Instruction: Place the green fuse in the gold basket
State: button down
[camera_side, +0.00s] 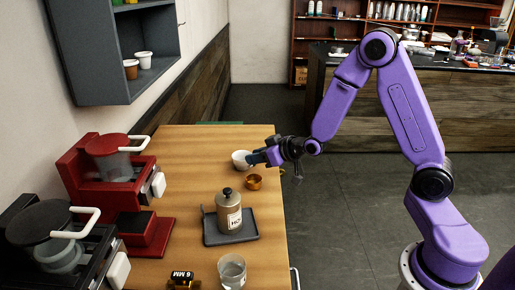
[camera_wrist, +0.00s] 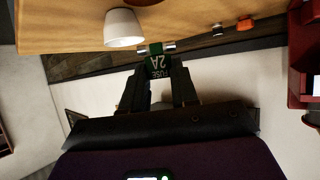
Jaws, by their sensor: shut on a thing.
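The green fuse (camera_wrist: 157,64) is labelled "FUSE 2A" and has metal end caps. It sits between the two fingers of my gripper (camera_wrist: 158,72) in the wrist view, and the gripper is shut on it. In the side view my gripper (camera_side: 257,158) is at the table's right side, beside a white cup. The fuse cannot be made out clearly there. The gold basket (camera_side: 254,182) is a small round cup on the table, just nearer the camera than my gripper. The fuse is outside the basket.
The white cup (camera_side: 240,160) is close to my gripper. A grey tray (camera_side: 248,230) holds a tan canister (camera_side: 229,211). A clear glass (camera_side: 232,270) and a "6 MM" box (camera_side: 182,279) are at the front. A red brewer (camera_side: 110,185) stands left. An orange piece (camera_wrist: 246,23) shows in the wrist view.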

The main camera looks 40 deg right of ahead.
jog(key=shift+f, duration=2.85)
jog(key=c, duration=0.8)
grip_release()
jog(key=shift+r, duration=0.1)
notch_tip(320, 180, up, 7)
jog(key=shift+f, duration=0.1)
